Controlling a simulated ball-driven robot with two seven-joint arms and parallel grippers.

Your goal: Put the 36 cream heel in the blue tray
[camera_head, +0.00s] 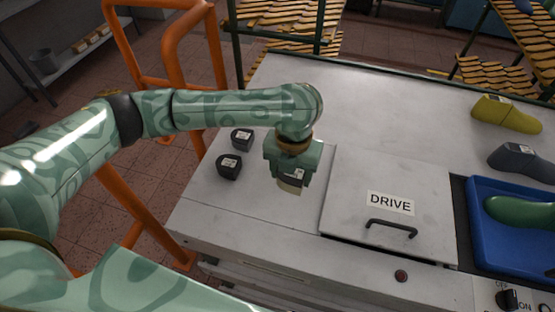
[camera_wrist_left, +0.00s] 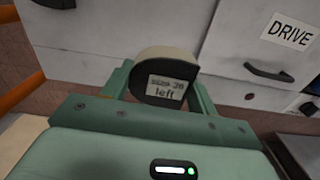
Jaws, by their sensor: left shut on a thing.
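My left gripper (camera_head: 291,174) is shut on the cream heel (camera_head: 289,187), above the bare left part of the white worktop. In the left wrist view the heel (camera_wrist_left: 165,62) sits between the two fingers, its dark face and white label turned to the camera. The label reads "size" and "left"; the number is blurred. The blue tray (camera_head: 477,238) is at the right edge of the head view, partly cut off. A green shoe last (camera_head: 522,212) lies in it. My right gripper is not in view.
Two dark labelled heels (camera_head: 242,139) (camera_head: 229,167) stand left of my gripper. A panel marked DRIVE (camera_head: 345,190) with a black handle (camera_head: 391,226) lies between gripper and tray. Yellow (camera_head: 507,114) and dark grey (camera_head: 522,160) lasts stand behind the tray. The worktop's back middle is clear.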

